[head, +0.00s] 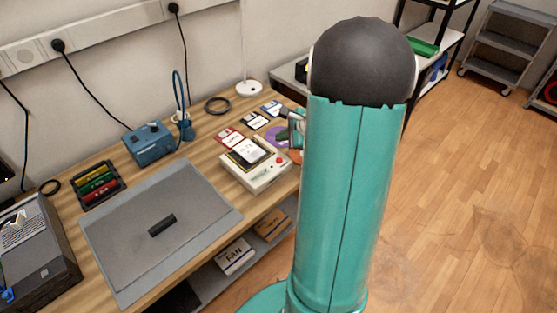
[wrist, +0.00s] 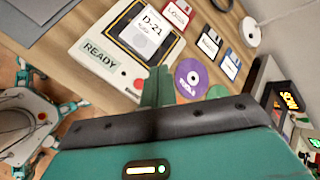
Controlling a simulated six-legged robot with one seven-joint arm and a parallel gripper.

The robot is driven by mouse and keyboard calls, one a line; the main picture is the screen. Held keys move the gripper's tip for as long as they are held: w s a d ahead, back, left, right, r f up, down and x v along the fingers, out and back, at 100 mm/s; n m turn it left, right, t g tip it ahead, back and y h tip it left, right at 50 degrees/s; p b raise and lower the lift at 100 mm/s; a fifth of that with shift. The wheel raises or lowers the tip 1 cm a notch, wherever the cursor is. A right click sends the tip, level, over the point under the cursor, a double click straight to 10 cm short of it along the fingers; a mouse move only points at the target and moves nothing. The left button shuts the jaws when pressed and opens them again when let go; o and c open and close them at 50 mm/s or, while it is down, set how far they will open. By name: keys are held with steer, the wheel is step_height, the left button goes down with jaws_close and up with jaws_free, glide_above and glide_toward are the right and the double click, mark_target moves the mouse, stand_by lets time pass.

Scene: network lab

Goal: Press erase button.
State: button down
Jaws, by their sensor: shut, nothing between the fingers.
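A beige box-shaped device (head: 262,182) stands at the right edge of the wooden bench, and it also shows in the wrist view (wrist: 115,72). It has a red round button (head: 279,160), a black-framed window with a white "D-21" label (wrist: 150,28), and a "READY" plate (wrist: 101,53). In the wrist view the red button (wrist: 138,83) is just left of my gripper (wrist: 158,72). My gripper's fingers are shut with nothing between them. They look close to the button, but I cannot tell the gap. In the head view my arm hides most of the gripper.
Several floppy disks (head: 252,120) and a purple disc (wrist: 190,78) lie beside the device. A grey mat (head: 130,222) with a black block (head: 162,225) covers the bench's middle. A blue box (head: 150,142) stands behind. Open floor lies to the right.

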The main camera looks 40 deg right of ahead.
mark_target(282, 162)
steer(key=shift+f, duration=3.45)
steer(key=shift+f, duration=0.1)
steer(key=shift+f, duration=0.3)
steer(key=shift+f, duration=0.4)
steer(key=shift+r, duration=0.8)
steer(key=shift+r, duration=0.1)
steer(key=shift+r, duration=2.4)
